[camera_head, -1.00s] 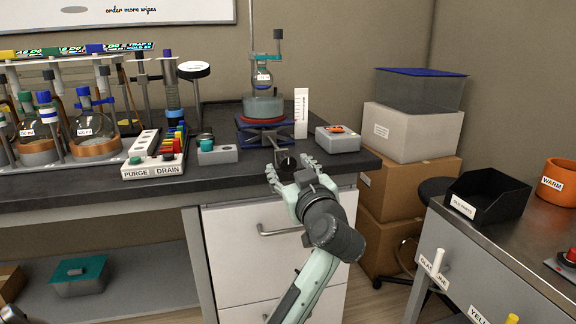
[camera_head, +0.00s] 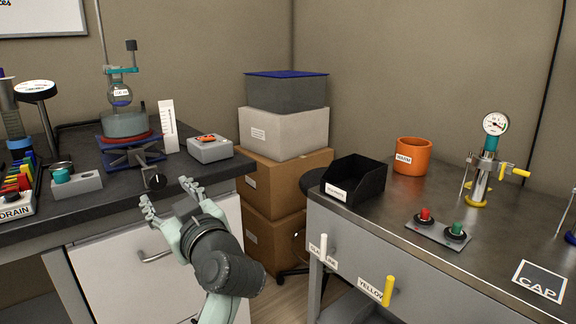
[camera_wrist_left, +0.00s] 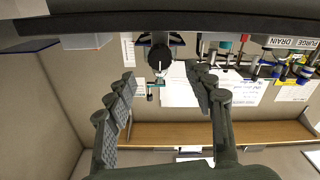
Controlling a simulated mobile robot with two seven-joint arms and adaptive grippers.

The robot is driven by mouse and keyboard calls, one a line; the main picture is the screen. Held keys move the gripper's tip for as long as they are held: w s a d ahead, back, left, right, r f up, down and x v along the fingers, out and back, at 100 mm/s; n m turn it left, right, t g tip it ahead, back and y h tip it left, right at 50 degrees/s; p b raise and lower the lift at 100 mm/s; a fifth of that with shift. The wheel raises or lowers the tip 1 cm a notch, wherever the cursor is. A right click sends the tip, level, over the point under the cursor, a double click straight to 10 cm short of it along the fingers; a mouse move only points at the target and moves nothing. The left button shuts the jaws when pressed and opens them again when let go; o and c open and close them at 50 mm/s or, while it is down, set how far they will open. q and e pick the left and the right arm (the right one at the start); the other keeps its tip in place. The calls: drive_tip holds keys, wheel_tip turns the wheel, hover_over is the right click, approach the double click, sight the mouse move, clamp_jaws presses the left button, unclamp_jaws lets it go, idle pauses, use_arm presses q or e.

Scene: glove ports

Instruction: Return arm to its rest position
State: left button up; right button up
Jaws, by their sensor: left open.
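My left gripper (camera_head: 167,197) is open and empty in the head view, in front of the left bench's drawers, just below the bench edge. Its spread fingers point at the dark round knob (camera_head: 155,181) of the blue lab jack (camera_head: 131,154), with a small gap between. In the left wrist view, which looks upside down, both open fingers (camera_wrist_left: 160,84) show, and the knob (camera_wrist_left: 160,58) sits beyond them. My right gripper is not in view.
The jack carries a heating bath (camera_head: 124,124) with a flask. Stacked boxes (camera_head: 285,132) stand in the corner. The right bench holds a black bin (camera_head: 357,180), an orange pot (camera_head: 413,156) and a gauge stand (camera_head: 484,172).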

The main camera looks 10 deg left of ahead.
use_arm(q)
drive_tip(key=d+r+m+t+h, duration=0.2)
drive_tip(key=d+r+m+t, duration=0.35)
drive_tip(key=t, duration=0.45)
drive_tip(key=w+d+f+m+t+h, duration=0.1)
drive_tip(key=w+d+f+m+h, duration=0.1)
drive_tip(key=d+f+m+h, duration=0.95)
wheel_tip(320, 180, down, 15)
drive_tip(key=s+d+m+g+h, duration=0.2)
drive_tip(key=g+h, duration=0.4)
drive_tip(key=g, duration=0.1)
drive_tip(key=s+a+f+n+g+y, duration=0.1)
drive_tip(key=s+a+f+g, duration=0.2)
drive_tip(key=f, duration=0.5)
drive_tip(key=s+a+f+n+g+y, duration=0.15)
drive_tip(key=s+f+g, duration=0.3)
drive_tip(key=f, duration=0.45)
drive_tip(key=s+a+f+n+g+y, duration=0.1)
drive_tip(key=s+a+f+g+y, duration=0.1)
drive_tip(key=s+a+f, duration=0.3)
drive_tip(key=s+a+f+n+g+y, duration=0.1)
drive_tip(key=s+a+f+g+y, duration=0.1)
drive_tip(key=s+a, duration=0.4)
drive_tip(key=s+f+g, duration=0.1)
drive_tip(key=s+f, duration=0.1)
drive_tip(key=s, duration=0.1)
drive_tip(key=shift+s+f+y, duration=0.25)
drive_tip(key=shift+f+y, duration=0.05)
drive_tip(key=shift+f, duration=0.05)
